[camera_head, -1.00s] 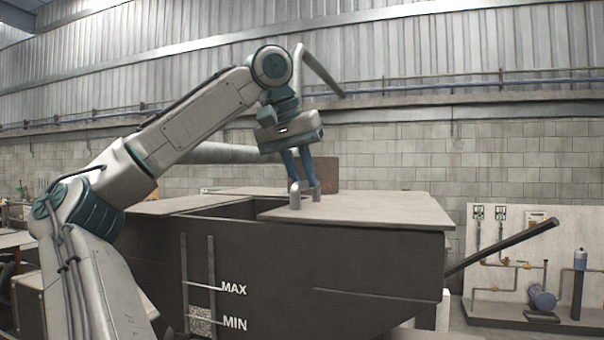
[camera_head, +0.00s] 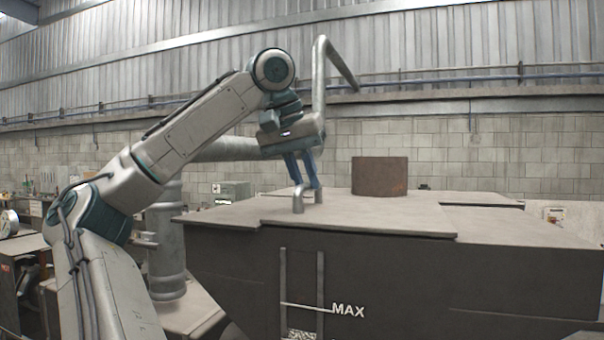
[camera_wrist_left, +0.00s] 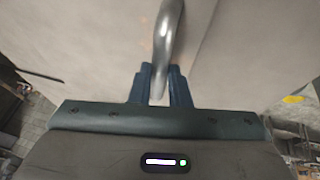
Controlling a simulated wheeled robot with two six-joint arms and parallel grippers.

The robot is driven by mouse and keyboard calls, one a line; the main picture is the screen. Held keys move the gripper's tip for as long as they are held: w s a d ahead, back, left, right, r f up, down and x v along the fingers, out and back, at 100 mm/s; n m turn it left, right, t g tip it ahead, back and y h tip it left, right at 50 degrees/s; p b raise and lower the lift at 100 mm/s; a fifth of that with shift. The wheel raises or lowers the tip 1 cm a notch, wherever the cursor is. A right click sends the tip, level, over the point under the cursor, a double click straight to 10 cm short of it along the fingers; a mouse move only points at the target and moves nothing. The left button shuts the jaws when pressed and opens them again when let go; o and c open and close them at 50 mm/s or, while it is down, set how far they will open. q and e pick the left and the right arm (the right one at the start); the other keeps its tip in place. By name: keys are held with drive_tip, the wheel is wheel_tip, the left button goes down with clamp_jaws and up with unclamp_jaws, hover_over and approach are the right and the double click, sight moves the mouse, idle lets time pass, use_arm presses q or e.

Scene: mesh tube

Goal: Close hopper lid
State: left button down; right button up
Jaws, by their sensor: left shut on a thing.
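The hopper (camera_head: 400,275) is a large dark box with a MAX mark on its front. Its lid (camera_head: 375,212) is a flat grey panel lying level on the hopper top. Its left edge meets the grey top panel at the left, and no dark opening shows there. A bent metal handle (camera_head: 298,204) stands on the lid near its left end. My left gripper (camera_head: 307,188) points down and is shut on the handle. In the left wrist view the handle (camera_wrist_left: 168,35) runs between the blue fingers (camera_wrist_left: 162,82). My right gripper is not in view.
A brown round stub (camera_head: 380,176) stands behind the lid. A thick grey pipe (camera_head: 166,245) rises at the hopper's left, behind my left arm. The hopper top (camera_head: 530,222) right of the lid is bare.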

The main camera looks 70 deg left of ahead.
use_arm(q)
drive_tip(key=c, duration=1.5)
unclamp_jaws()
drive_tip(key=shift+c, duration=0.2)
drive_tip(key=shift+o, duration=0.9)
drive_tip(key=shift+s+a, duration=0.1)
drive_tip(key=shift+s, duration=0.1)
drive_tip(key=shift+s+a, duration=0.1)
drive_tip(key=shift+s, duration=0.05)
drive_tip(key=shift+r, duration=0.55)
drive_tip(key=v, duration=0.9)
drive_tip(key=shift+s+r, duration=0.3)
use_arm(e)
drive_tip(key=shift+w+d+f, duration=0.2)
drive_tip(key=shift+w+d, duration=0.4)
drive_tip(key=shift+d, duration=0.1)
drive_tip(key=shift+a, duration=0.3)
use_arm(q)
drive_tip(key=shift+f, duration=0.1)
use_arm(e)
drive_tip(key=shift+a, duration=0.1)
